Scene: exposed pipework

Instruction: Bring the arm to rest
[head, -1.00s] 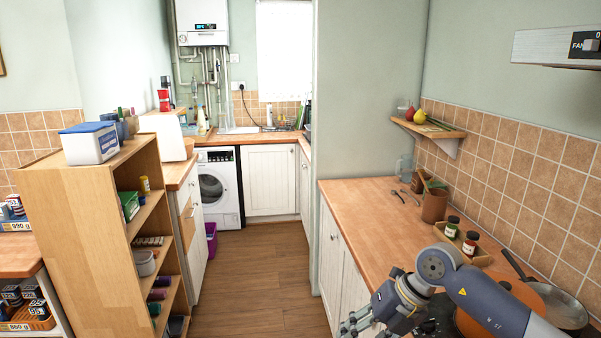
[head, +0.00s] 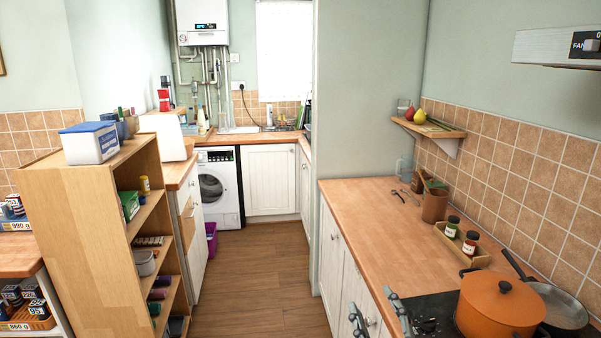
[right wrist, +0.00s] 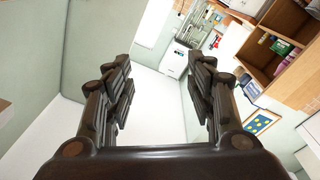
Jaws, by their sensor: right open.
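My right gripper (head: 376,314) shows only by its fingertips at the bottom edge of the head view, in front of the counter's cabinet fronts near the hob. In the right wrist view my right gripper (right wrist: 163,88) has its two dark fingers wide apart, with nothing between them. The rest of my right arm is out of the head view. My left gripper is in neither view.
An orange pot (head: 499,303) and a grey pan (head: 560,306) stand at the hob, close to the right gripper. Two jars sit in a tray (head: 462,250) behind. A wooden shelf unit (head: 85,215) stands left; the floor (head: 240,270) between is clear.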

